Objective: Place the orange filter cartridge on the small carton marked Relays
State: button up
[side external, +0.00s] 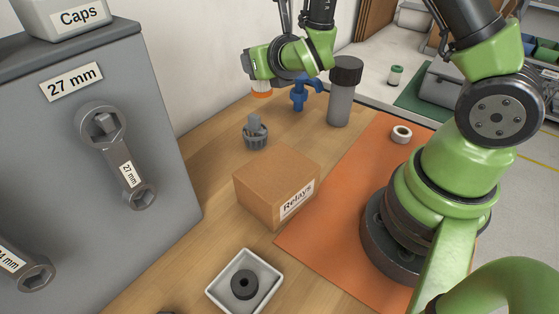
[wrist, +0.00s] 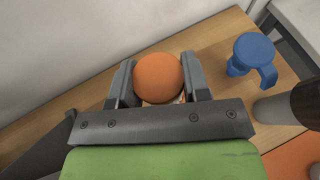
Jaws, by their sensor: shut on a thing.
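The orange filter cartridge (wrist: 158,77) sits between the two fingers of my gripper (wrist: 158,84), which is shut on it, in the wrist view. In the side external view its orange end (side external: 262,94) shows below my gripper (side external: 262,85), with a pale part above it. It is held in the air over the back of the wooden bench, near the wall. The small brown carton marked Relays (side external: 268,180) stands shut on the bench, nearer the side camera than my gripper and well apart from it. Its top is bare. The carton is not seen in the wrist view.
A blue fitting (side external: 300,94) and a grey bottle with a black cap (side external: 341,105) stand right of my gripper. A grey knobbed part (side external: 256,134) lies behind the carton. A white tray (side external: 216,291) holds a black ring. A white ring (side external: 402,134) lies on the orange mat (side external: 345,195).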

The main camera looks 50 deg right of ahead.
jog(key=w+a+r+n+y, duration=0.2)
jog(key=a+r+n+y, duration=0.3)
jog(key=a+n+y, duration=0.3)
jog(key=n+g+y, duration=1)
jog(key=n+g, duration=0.3)
jog(key=n, duration=0.1)
send_over(277, 170)
notch_tip(277, 170, down, 5)
jog(key=shift+f, duration=2.35)
jog(key=shift+f, duration=0.1)
jog(key=o, duration=1)
jog(key=shift+c, duration=0.2)
